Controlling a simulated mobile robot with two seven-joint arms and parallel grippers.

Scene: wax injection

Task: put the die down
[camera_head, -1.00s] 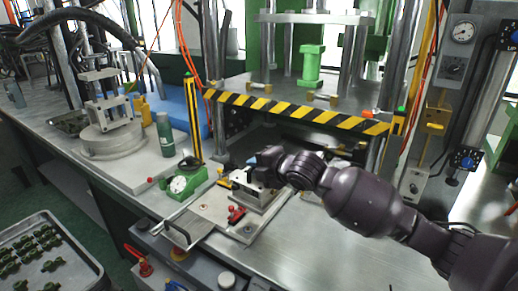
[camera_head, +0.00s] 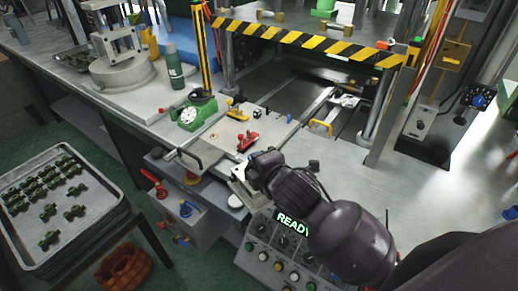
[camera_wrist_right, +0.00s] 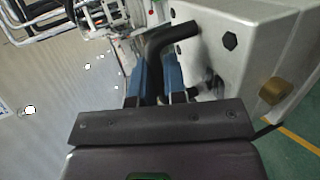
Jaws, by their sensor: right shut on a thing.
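The die is a light grey metal block (camera_head: 238,186) in the head view, mostly hidden behind my right gripper (camera_head: 250,172). In the right wrist view the die (camera_wrist_right: 250,60) is large, with dark hex bolts, a brass pin and a bent black handle. The blue-padded fingers of my right gripper (camera_wrist_right: 160,80) are shut on this handle. In the head view the die is at the bench's front edge, above the control panel and in front of the light fixture plate (camera_head: 222,147). I cannot tell whether it touches anything. My left gripper is not in view.
A red clamp (camera_head: 247,141) and a yellow clamp (camera_head: 236,114) are on the plate. The control panel (camera_head: 270,245) is below.

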